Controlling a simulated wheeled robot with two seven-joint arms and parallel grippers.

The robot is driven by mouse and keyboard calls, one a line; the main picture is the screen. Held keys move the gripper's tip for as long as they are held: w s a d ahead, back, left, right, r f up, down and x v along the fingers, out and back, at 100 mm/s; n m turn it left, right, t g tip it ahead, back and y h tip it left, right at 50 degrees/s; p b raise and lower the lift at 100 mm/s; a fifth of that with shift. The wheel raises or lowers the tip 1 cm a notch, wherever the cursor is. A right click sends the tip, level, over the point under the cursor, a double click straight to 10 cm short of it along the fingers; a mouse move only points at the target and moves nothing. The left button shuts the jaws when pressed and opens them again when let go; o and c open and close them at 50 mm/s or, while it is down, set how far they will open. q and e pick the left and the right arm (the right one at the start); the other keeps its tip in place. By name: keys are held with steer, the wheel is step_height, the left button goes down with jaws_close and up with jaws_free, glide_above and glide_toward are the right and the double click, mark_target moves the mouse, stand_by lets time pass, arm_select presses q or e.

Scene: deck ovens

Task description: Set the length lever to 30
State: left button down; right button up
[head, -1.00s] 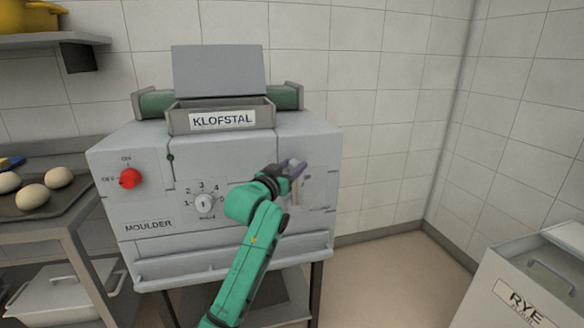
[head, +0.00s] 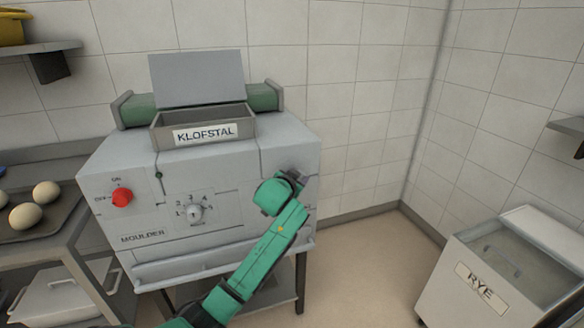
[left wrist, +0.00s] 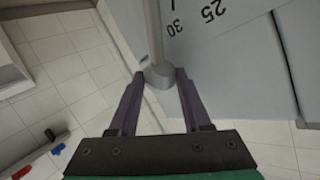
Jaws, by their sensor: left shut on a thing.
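The grey moulder (head: 225,215) stands against the tiled wall in the head view. The length lever (left wrist: 153,28) shows in the left wrist view as a pale rod with a round grey end, lying beside the printed 30 (left wrist: 173,28); 25 is farther along the scale. My left gripper (left wrist: 159,74) has its purple fingers on both sides of the lever's end and is shut on it. In the head view my green left arm (head: 275,240) reaches the moulder's right front and hides the lever, its scale and the fingertips. My right gripper is not in view.
A red on/off knob (head: 122,197) and a numbered dial (head: 194,212) sit on the moulder's front.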

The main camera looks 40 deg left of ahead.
arm_select(q)
steer(key=shift+f, duration=0.25)
steer(key=c, duration=0.6)
jaws_free()
steer(key=shift+w+d, duration=0.1)
steer(key=shift+w, duration=0.15)
steer(key=v, duration=1.4)
steer(key=shift+r+b, duration=0.25)
steer(key=shift+b, duration=0.15)
